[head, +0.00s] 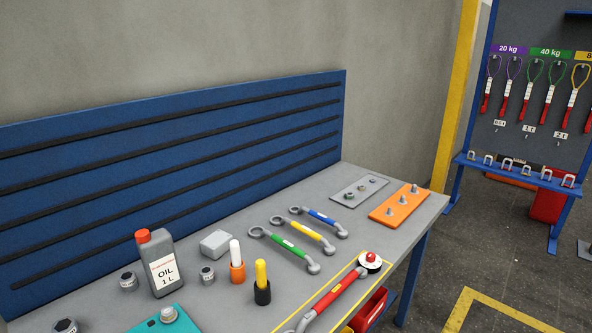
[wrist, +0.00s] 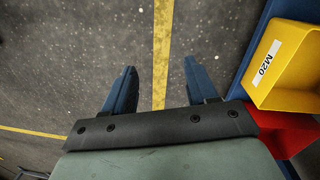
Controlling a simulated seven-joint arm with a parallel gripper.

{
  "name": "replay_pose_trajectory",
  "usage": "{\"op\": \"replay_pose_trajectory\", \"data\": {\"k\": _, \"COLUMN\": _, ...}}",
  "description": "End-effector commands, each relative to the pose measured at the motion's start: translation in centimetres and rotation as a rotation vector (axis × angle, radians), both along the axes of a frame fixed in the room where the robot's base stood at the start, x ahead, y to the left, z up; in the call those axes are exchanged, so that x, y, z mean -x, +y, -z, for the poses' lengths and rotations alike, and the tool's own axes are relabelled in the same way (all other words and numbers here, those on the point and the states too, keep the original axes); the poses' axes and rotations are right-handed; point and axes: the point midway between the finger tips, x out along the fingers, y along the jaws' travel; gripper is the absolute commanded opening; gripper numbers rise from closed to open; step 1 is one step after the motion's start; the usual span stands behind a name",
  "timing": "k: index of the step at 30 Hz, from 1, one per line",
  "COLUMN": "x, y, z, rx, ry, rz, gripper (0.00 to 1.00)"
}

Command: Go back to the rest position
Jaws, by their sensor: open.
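My gripper (wrist: 160,86) shows only in the wrist view. Its two blue fingers are spread apart with nothing between them. They point at the grey floor (wrist: 90,60), where a yellow line runs behind the gap. The gripper is out of sight in the head view, so its place relative to the workbench (head: 340,255) cannot be seen there. On the bench, a red boom link (head: 335,295) lies inside a yellow outline at the front, with a red-topped round piece (head: 371,260) at its far end.
A yellow bin (wrist: 285,65) marked M20 and a red bin (wrist: 285,130) are close to the right of the gripper. Green (head: 283,245), yellow (head: 308,231) and blue (head: 322,218) links, an oil bottle (head: 160,265) and an orange plate (head: 400,206) occupy the bench. Floor beneath the gripper looks clear.

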Motion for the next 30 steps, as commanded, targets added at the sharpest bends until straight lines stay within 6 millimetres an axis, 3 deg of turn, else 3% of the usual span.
{"op": "replay_pose_trajectory", "data": {"k": 1, "x": 1.8, "y": 2.1, "z": 1.0, "rx": -0.017, "ry": 0.035, "rz": -0.036, "gripper": 0.57}}
{"op": "replay_pose_trajectory", "data": {"k": 6, "x": 7.1, "y": 7.6, "z": 3.9, "rx": -0.069, "ry": 0.139, "rz": -0.152, "gripper": 0.57}}
{"op": "replay_pose_trajectory", "data": {"k": 15, "x": 17.6, "y": 14.9, "z": 7.0, "rx": -0.152, "ry": 0.329, "rz": -0.348, "gripper": 0.57}}
{"op": "replay_pose_trajectory", "data": {"k": 22, "x": 24.6, "y": 18.0, "z": 7.8, "rx": -0.199, "ry": 0.450, "rz": -0.464, "gripper": 0.57}}
{"op": "replay_pose_trajectory", "data": {"k": 27, "x": 27.1, "y": 18.8, "z": 7.9, "rx": -0.215, "ry": 0.496, "rz": -0.506, "gripper": 0.57}}
{"op": "replay_pose_trajectory", "data": {"k": 30, "x": 27.6, "y": 18.9, "z": 7.9, "rx": -0.219, "ry": 0.505, "rz": -0.514, "gripper": 0.57}}
